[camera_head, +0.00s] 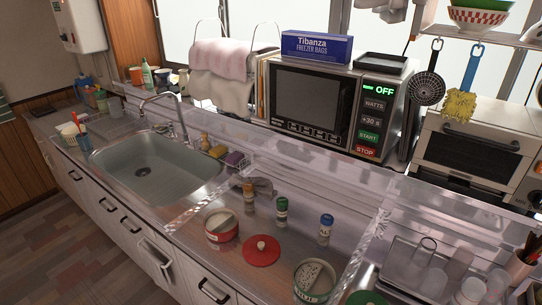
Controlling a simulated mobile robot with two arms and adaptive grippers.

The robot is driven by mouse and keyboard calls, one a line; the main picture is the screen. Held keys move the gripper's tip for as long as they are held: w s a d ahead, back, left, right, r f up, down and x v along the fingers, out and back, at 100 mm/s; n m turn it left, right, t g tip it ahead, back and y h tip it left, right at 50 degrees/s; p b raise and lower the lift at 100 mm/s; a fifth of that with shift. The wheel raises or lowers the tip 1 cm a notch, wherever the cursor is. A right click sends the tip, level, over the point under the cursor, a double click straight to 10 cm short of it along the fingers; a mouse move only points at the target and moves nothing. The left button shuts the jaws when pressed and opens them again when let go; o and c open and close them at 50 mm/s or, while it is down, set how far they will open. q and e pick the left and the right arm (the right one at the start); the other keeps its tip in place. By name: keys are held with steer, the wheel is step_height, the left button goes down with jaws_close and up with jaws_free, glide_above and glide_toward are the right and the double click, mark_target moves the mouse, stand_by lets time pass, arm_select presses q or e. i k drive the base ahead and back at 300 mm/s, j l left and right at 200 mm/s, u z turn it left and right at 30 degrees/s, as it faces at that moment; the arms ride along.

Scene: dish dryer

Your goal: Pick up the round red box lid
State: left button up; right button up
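The round red box lid (262,252) lies flat on the metal counter, with a small pale knob on top. A round red-banded box (221,226), open at the top, stands just to its left, close to it. Neither of my grippers shows in the head view.
Small bottles with brown (249,196), green (282,209) and blue (326,229) caps stand behind the lid. A second open canister (315,281) stands front right. The sink (155,167) is left, a microwave (315,102) behind, and a clear divider (371,240) right.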

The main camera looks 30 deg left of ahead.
mark_target(262, 250)
steer(key=u, duration=1.25)
